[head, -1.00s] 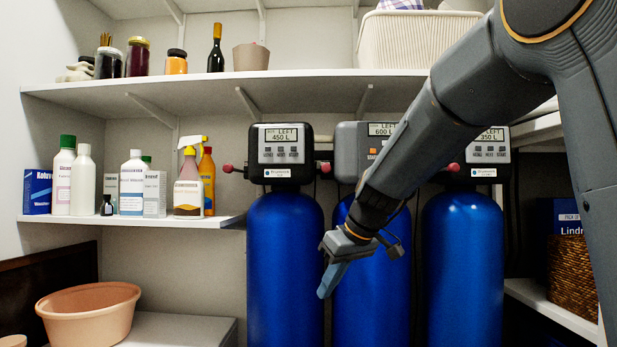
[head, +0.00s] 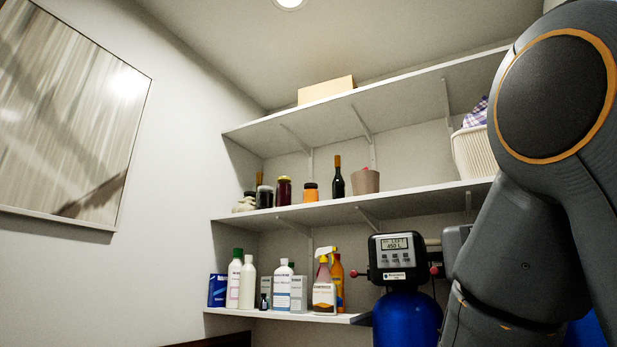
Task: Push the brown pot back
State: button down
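The brown pot (head: 365,181) is a small greyish-brown tapered pot. It stands upright on the middle shelf (head: 400,196), near the shelf's front edge as far as I can tell. Something small and reddish shows at its rim. A dark bottle (head: 338,178) stands to its left and a white ribbed basket (head: 473,153) to its right, with a gap on each side. My gripper is out of the picture; only thick links of my arm show at the right, apart from the pot in the picture.
Jars (head: 284,190) stand left on the same shelf. A box (head: 326,90) lies on the top shelf. Several cleaning bottles (head: 283,287) fill the lower shelf. A blue filter vessel (head: 407,320) with a control head (head: 397,258) stands below. A framed picture (head: 73,115) hangs left.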

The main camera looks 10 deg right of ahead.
aim_at(364, 183)
jog(key=u, duration=0.8)
jog(key=i, duration=0.85)
jog(key=z, duration=0.25)
